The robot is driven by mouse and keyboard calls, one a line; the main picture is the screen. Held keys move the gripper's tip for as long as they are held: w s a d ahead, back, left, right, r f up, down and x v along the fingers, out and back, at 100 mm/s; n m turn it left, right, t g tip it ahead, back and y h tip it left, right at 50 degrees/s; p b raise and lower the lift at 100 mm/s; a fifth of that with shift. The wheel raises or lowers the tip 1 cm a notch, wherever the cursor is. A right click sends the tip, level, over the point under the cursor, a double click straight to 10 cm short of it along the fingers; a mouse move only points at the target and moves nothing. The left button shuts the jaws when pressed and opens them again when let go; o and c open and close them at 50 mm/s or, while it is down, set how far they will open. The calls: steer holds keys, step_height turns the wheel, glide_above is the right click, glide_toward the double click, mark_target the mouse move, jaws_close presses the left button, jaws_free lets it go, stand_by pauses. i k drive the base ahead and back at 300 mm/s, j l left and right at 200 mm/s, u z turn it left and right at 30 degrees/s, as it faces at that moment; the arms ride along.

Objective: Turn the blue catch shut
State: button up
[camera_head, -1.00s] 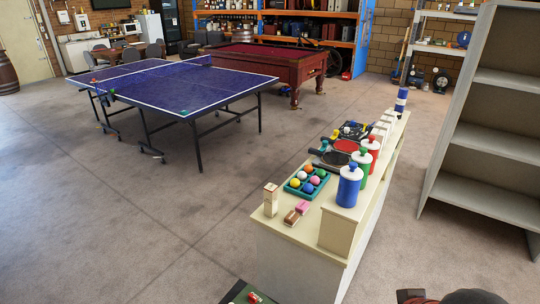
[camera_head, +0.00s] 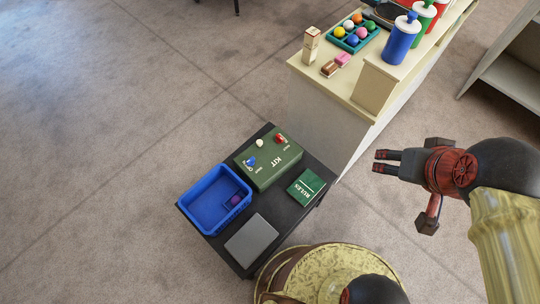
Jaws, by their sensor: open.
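The blue catch (camera_head: 250,161) is a small blue knob on top of a green box marked KIT (camera_head: 266,169). A red catch (camera_head: 280,139) sits near the box's far corner, with a small white knob (camera_head: 260,143) between them. Small lettering beside the catches is too small to read, so I cannot tell how they are turned. My gripper (camera_head: 379,161) is open and empty at the right, pointing left. It is well apart from the box.
The box stands on a low dark table (camera_head: 290,214) with a blue tray (camera_head: 213,202), a grey flat block (camera_head: 251,240) and a green RULES booklet (camera_head: 306,187). A cream counter (camera_head: 330,70) with bottles and balls stands behind at right. Floor at left is clear.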

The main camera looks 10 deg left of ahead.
mark_target(251, 161)
steer(key=u, duration=1.3)
